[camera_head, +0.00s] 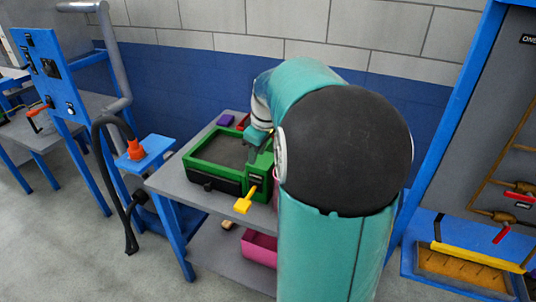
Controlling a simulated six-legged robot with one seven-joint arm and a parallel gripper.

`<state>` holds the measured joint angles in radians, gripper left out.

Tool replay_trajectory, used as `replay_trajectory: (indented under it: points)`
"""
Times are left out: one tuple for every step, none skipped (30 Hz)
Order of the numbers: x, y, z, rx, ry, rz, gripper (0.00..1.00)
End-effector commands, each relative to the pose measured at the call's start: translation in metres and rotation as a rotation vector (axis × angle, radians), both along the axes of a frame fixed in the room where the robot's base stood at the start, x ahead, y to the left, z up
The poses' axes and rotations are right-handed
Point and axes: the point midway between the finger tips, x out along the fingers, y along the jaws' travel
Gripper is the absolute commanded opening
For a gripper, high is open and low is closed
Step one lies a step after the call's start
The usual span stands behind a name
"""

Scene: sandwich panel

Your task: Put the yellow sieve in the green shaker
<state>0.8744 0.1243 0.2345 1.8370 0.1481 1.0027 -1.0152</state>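The green shaker (207,174) sits on a grey table, a green frame around a dark grey, flat inside, with a black part low on its front. A yellow piece (243,205) with a short stem sticks out at the shaker's front right corner, over the table's front edge. I cannot tell whether it is part of the sieve or a handle of the shaker. No other yellow sieve shows clearly. My gripper (257,143) is at the shaker's right rear, above or beside its rim. My teal arm hides much of it and the table's right side, so its fingers cannot be read.
A purple block (226,120) and a red item (243,122) lie behind the shaker. A pink bin (259,248) and a small brown object (228,225) are on the lower shelf. A blue stand with a black hose (103,150) is left; a blue-framed panel (495,130) is right.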

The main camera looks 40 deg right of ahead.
Motion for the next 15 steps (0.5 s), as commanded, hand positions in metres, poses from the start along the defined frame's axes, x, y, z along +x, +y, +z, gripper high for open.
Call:
replay_trajectory:
  points:
    - [-0.002, -0.031, -0.013, 0.021, 0.001, 0.004, 0.32]
    - [-0.004, -0.047, -0.019, 0.031, -0.001, 0.014, 0.32]
    - [-0.006, -0.068, -0.027, 0.043, -0.008, 0.026, 0.32]
    - [-0.009, -0.084, -0.033, 0.052, -0.015, 0.035, 0.32]
    - [-0.012, -0.099, -0.040, 0.060, -0.023, 0.044, 0.32]
    - [-0.018, -0.121, -0.049, 0.072, -0.034, 0.056, 0.32]
    - [-0.023, -0.135, -0.056, 0.079, -0.044, 0.064, 0.32]
    - [-0.028, -0.149, -0.062, 0.087, -0.055, 0.071, 0.32]
    - [-0.035, -0.166, -0.070, 0.095, -0.070, 0.080, 0.32]
    - [-0.040, -0.177, -0.075, 0.099, -0.081, 0.086, 0.32]
    - [-0.045, -0.187, -0.079, 0.103, -0.090, 0.092, 0.32]
    - [-0.050, -0.198, -0.085, 0.106, -0.102, 0.098, 0.32]
    - [-0.054, -0.205, -0.088, 0.109, -0.109, 0.102, 0.32]
    - [-0.058, -0.211, -0.090, 0.109, -0.116, 0.106, 0.32]
    - [-0.061, -0.216, -0.094, 0.111, -0.123, 0.109, 0.32]
